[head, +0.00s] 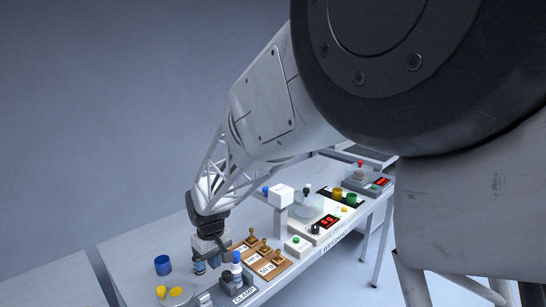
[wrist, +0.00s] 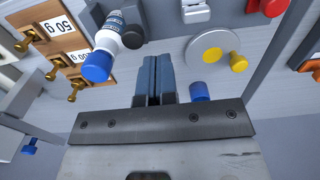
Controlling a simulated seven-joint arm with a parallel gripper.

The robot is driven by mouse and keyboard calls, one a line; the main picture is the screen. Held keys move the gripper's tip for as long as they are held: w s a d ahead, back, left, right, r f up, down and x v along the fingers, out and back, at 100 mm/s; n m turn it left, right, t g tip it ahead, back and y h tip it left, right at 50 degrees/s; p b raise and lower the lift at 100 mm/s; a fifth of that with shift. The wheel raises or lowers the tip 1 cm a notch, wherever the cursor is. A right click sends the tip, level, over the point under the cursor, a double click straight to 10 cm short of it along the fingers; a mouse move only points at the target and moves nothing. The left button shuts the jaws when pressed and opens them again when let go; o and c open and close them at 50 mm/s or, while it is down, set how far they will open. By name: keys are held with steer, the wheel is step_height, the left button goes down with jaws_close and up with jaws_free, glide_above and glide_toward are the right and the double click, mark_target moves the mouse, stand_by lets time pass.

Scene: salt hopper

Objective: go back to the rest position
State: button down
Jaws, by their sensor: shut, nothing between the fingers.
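My gripper (head: 212,262) is at the end of my arm over the near left part of the table in the head view. In the wrist view its two blue-grey fingers (wrist: 152,60) lie side by side, shut with nothing between them. In the head view a blue cap (head: 236,257) shows just right of my gripper, above the clamp (head: 238,290). My gripper hides part of the table behind it.
Beyond stand a white post (head: 281,217) and devices with red displays. Open air lies above the table.

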steer(key=shift+r, duration=0.25)
steer(key=s+d+r+m, duration=0.1)
steer(key=s+d+r, duration=0.25)
steer(key=d, duration=0.35)
steer(key=s+d+r+m+t, duration=0.1)
steer(key=s+d+r+m, duration=0.2)
steer(key=d, duration=0.4)
steer(key=s+d+r, duration=0.4)
steer(key=d+r, duration=0.1)
steer(key=d, duration=0.2)
steer(key=s+d+m, duration=0.2)
steer(key=s+d, duration=0.5)
steer(key=s, duration=0.2)
steer(key=s+d+r+m+t, duration=0.1)
steer(key=s+d+m, duration=0.2)
steer(key=s+d, duration=0.3)
steer(key=s, duration=0.4)
steer(key=shift+d+t, duration=0.3)
steer(key=shift+d, duration=0.05)
